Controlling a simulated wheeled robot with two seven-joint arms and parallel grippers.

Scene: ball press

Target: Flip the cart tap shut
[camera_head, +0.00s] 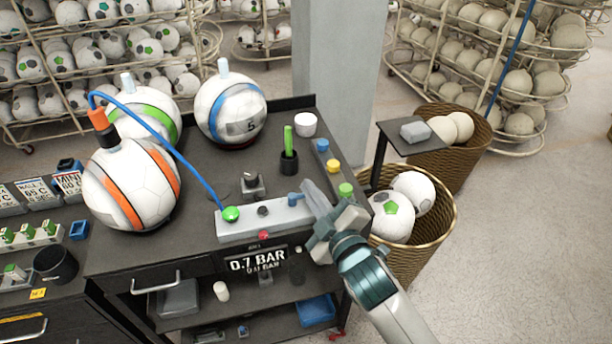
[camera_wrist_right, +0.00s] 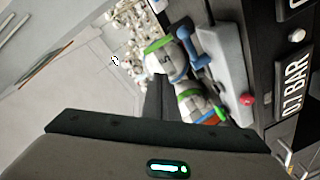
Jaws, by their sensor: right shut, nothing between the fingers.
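A grey pump block (camera_head: 250,222) sits on the front right of the dark cart top. The small blue tap (camera_head: 293,199) is at the right end of the block; it also shows in the right wrist view (camera_wrist_right: 200,48), standing out from the block (camera_wrist_right: 222,70). I cannot tell from its handle whether it is open or shut. My right gripper (camera_head: 312,192) is just right of the tap, with its fingers closed together and empty. In the wrist view its fingers (camera_wrist_right: 160,95) are apart from the tap. My left gripper is not in view.
A blue hose (camera_head: 185,158) runs from the block's green fitting (camera_head: 231,213) to the orange-striped ball (camera_head: 130,185). A red button (camera_head: 264,235) is on the block's front, above a 0.7 BAR display (camera_head: 257,262). Coloured pots (camera_head: 333,165) stand behind; a ball basket (camera_head: 410,240) is right.

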